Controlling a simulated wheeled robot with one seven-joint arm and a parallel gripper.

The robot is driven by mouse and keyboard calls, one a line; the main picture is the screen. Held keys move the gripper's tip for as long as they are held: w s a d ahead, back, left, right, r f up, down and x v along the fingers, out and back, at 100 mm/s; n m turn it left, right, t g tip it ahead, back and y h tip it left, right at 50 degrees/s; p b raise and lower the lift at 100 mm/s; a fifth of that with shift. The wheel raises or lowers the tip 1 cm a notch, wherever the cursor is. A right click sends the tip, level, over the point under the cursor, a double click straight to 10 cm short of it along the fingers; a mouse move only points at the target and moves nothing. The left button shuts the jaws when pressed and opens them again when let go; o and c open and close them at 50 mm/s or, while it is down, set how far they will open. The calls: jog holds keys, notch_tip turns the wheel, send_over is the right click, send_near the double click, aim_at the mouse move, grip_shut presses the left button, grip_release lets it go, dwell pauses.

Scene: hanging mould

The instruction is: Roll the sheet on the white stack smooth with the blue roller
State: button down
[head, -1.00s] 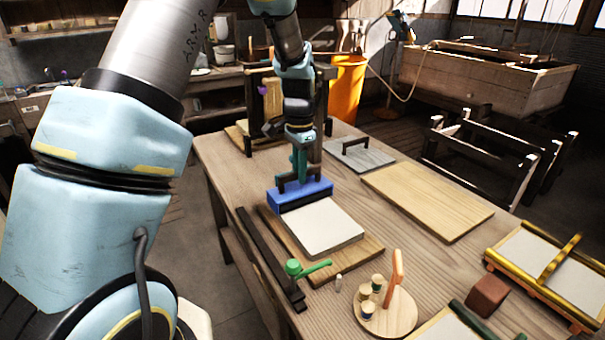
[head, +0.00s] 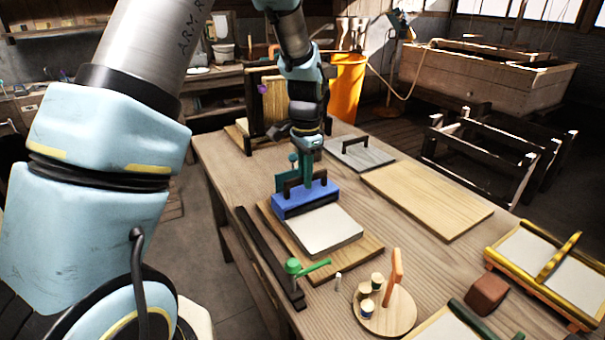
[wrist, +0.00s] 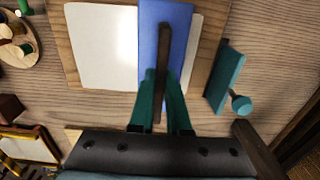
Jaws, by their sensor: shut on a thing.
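The blue roller (head: 306,198) has a blue body and a dark handle on top. It rests across the back part of the white stack (head: 325,231), which sits on a wooden board (head: 372,250). My gripper (head: 305,180) is shut on the roller's dark handle from above. In the wrist view, the gripper's teal fingers (wrist: 160,108) close around the handle over the blue roller (wrist: 166,40). White sheet surface (wrist: 100,45) shows on both sides of the roller, more on the left. The roller hides the strip beneath it.
A dark rail with a green lever (head: 294,267) lies along the board's left side. A round stand with small spools (head: 386,312) is in front. A bare wooden board (head: 427,202) and a grey plate with a handle (head: 360,155) lie to the right. A teal block (wrist: 225,75) stands behind the stack.

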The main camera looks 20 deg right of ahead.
jog(key=shift+s+d, duration=0.2)
jog(key=shift+s, duration=0.95)
jog(key=shift+s+d, duration=0.25)
jog(key=shift+s, duration=0.85)
jog(key=shift+s+d, duration=0.2)
jog(key=shift+s, duration=0.95)
jog(key=shift+s+d+f, duration=0.1)
jog(key=shift+s+d, duration=0.1)
jog(key=shift+s, duration=0.9)
jog(key=shift+s+d+r+p, duration=0.1)
jog(key=shift+s+d+p, duration=0.15)
jog(key=shift+s, duration=0.75)
jog(key=shift+s+d+r+p, duration=0.15)
jog(key=shift+s+p, duration=0.1)
jog(key=shift+s, duration=0.75)
jog(key=shift+r, duration=0.1)
notch_tip(320, 180, up, 7)
jog(key=p, duration=0.5)
jog(key=shift+p, duration=0.35)
